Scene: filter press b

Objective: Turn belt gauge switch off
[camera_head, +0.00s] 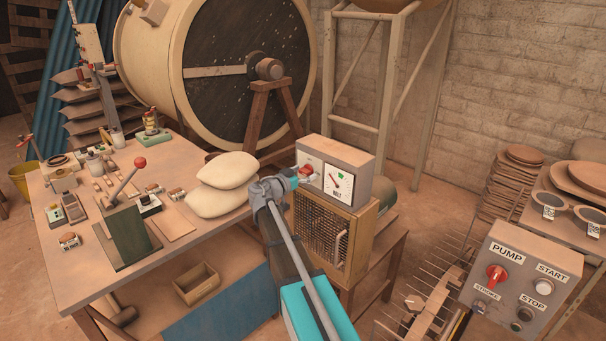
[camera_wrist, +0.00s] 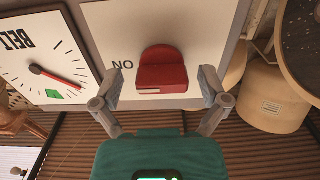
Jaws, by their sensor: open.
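The belt gauge box (camera_head: 352,158) is grey with a white front and stands on a wooden crate with a mesh front. Its dial (camera_head: 338,183) is marked BELT; the dial also shows in the wrist view (camera_wrist: 42,62), with a red needle and a green patch. My gripper (camera_head: 292,181) is at the box front. In the wrist view my gripper (camera_wrist: 161,88) is open, one finger on each side of the switch; contact cannot be told.
A workbench (camera_head: 90,245) with sacks (camera_head: 222,185), a lever and small parts is at the left. A pump control box (camera_head: 520,275) is at the lower right. A spiked roller (camera_head: 430,310) lies right of the crate. A large drum (camera_head: 215,70) stands behind.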

